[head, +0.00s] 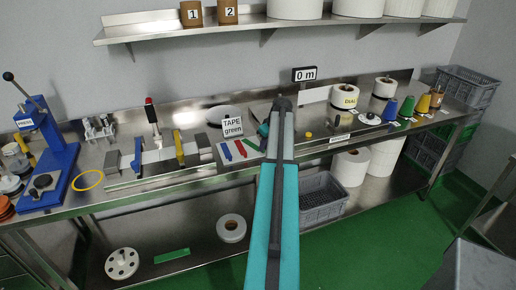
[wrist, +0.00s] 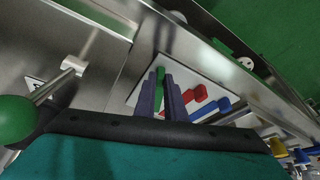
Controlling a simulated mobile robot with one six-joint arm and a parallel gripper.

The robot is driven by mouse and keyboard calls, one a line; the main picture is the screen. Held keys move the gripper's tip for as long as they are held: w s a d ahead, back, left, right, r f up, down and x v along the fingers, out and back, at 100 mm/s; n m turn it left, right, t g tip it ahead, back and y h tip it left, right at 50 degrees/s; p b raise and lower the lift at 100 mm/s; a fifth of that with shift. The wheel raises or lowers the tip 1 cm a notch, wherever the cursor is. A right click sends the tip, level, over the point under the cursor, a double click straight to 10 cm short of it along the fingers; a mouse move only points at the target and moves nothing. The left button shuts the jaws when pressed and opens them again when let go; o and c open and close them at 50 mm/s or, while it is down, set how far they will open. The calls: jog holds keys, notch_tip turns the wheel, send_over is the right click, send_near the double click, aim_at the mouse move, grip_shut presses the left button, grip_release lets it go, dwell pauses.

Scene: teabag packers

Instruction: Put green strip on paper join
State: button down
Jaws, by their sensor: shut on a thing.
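In the wrist view my gripper (wrist: 164,88) is shut on the green strip (wrist: 159,75), whose end shows between the two dark fingers. The strip is at the white tape card (wrist: 134,97); I cannot tell whether it is lifted. The red strip (wrist: 199,93) and blue strip (wrist: 213,108) lie on the card beside the fingers. In the head view the same card is by the "TAPE green" sign (head: 232,127), and my arm hides the fingertips. The splicing jig with pale paper (head: 154,156) lies left of the card; the join itself is too small to make out.
The jig carries a blue clamp (head: 137,154) and a yellow clamp (head: 179,148). A blue press (head: 48,165) stands at the far left. A green knob (wrist: 14,116) is close on the left of the wrist view. A shelf (head: 250,27) runs above the bench.

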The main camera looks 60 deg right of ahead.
jog(key=shift+r, duration=0.1)
jog(key=shift+r+b, duration=1)
jog(key=shift+r, duration=0.55)
jog(key=s+a+r+b, duration=0.1)
jog(key=s+a+b, duration=0.3)
jog(key=s+a, duration=0.5)
jog(key=a, duration=0.4)
jog(key=shift+r, duration=0.35)
jog(key=shift+a, duration=0.1)
jog(key=shift+w, duration=0.1)
